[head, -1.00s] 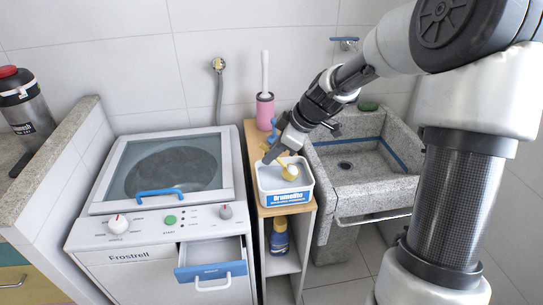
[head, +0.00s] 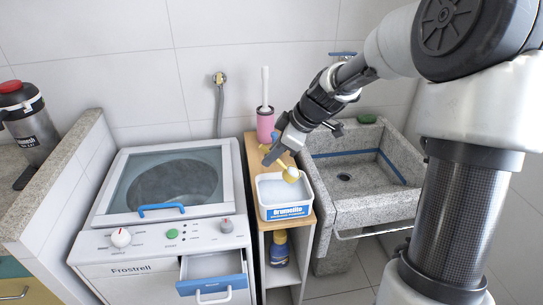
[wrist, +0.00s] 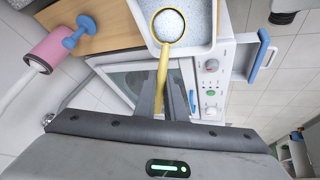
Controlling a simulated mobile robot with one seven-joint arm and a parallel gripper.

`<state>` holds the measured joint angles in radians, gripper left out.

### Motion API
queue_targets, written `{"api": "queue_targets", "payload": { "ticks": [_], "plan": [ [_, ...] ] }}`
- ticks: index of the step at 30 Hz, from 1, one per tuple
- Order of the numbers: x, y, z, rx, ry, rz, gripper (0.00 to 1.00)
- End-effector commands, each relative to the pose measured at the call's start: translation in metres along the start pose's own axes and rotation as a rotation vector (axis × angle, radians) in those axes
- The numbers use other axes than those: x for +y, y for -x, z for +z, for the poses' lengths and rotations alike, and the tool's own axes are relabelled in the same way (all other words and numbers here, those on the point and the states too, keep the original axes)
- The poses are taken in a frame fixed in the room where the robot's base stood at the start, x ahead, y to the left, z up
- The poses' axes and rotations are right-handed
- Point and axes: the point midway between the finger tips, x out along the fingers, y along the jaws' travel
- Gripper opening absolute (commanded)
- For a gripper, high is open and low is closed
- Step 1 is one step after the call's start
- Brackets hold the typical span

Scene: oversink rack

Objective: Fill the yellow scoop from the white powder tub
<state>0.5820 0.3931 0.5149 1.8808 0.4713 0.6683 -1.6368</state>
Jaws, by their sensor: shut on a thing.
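My gripper (head: 273,155) is shut on the handle of the yellow scoop (head: 290,175). In the wrist view, the yellow handle (wrist: 162,72) runs out from between the two grey fingers (wrist: 168,92). The scoop's round bowl (wrist: 168,25) holds white powder up to near its rim. The white powder tub (head: 287,212), with a blue label, stands on the narrow wooden shelf and holds white powder (head: 272,189). The scoop's bowl is over the tub's opening and appears to be above the powder. The tub also shows in the wrist view (wrist: 205,47).
A white washing machine (head: 160,230) with an open drawer (head: 213,272) stands left of the shelf. A stone sink (head: 365,205) is on the right. A pink brush holder (head: 265,125) stands at the shelf's back. A blue bottle (head: 278,250) sits below the tub.

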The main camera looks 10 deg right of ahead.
Motion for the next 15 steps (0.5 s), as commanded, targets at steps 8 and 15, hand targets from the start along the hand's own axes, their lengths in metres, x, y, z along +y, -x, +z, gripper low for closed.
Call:
{"api": "queue_targets", "payload": {
  "ticks": [8, 15],
  "plan": [
    [0.0001, 0.0044, -0.0044, -0.039, 0.009, 0.000, 0.00],
    [0.0011, 0.0085, -0.0064, -0.106, 0.022, 0.004, 0.00]
  ]
}}
